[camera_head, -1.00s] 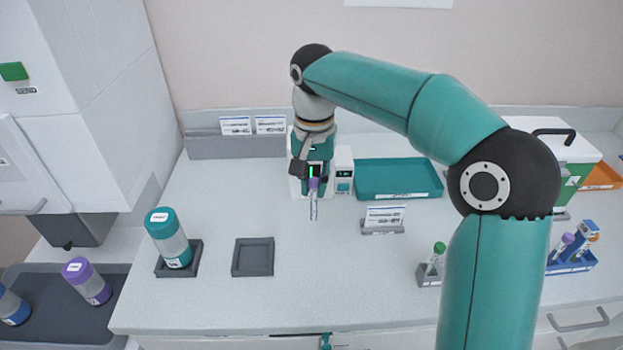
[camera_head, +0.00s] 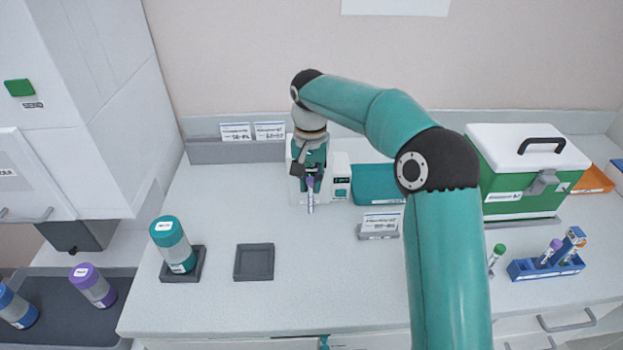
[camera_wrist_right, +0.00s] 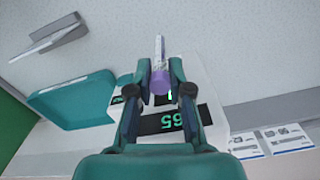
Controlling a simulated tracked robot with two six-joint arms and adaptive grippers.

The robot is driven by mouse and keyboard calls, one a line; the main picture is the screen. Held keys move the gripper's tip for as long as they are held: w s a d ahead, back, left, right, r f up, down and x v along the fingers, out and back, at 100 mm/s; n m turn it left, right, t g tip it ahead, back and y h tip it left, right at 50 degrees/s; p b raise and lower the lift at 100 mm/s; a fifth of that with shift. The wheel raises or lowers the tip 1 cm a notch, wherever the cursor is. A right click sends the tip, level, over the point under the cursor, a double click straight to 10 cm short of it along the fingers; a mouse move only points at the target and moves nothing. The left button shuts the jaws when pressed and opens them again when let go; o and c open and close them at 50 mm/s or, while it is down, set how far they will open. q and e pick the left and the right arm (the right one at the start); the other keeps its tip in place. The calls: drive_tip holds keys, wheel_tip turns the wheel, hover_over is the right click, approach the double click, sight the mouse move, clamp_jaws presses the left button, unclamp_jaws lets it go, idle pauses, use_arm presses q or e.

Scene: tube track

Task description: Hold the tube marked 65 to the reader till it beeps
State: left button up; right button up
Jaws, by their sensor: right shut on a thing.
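The tube (camera_head: 311,199) with a purple cap hangs from my right gripper (camera_head: 310,182), in front of the white reader (camera_head: 341,171) at the back of the bench. In the right wrist view the right gripper (camera_wrist_right: 159,82) is shut on the tube's purple cap (camera_wrist_right: 159,83), and the clear tube (camera_wrist_right: 159,48) points away from the reader (camera_wrist_right: 215,112). The reader's dark display (camera_wrist_right: 158,123) shows a green 65, upside down in this view. The tube's own marking is not readable.
A teal tray (camera_head: 376,184) lies right of the reader, partly behind my right arm. A card stand (camera_head: 379,231), a green case (camera_head: 523,180) and a blue tube rack (camera_head: 547,265) stand on the right. A square grey holder (camera_head: 254,262) sits empty, near a teal-lidded jar (camera_head: 174,246).

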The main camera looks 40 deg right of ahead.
idle(0.3)
drive_tip(key=s+a+r, duration=0.2)
drive_tip(key=s+r, duration=0.2)
drive_tip(key=r, duration=0.1)
drive_tip(key=shift+s+a, duration=0.2)
drive_tip(key=shift+a, duration=0.15)
idle(0.4)
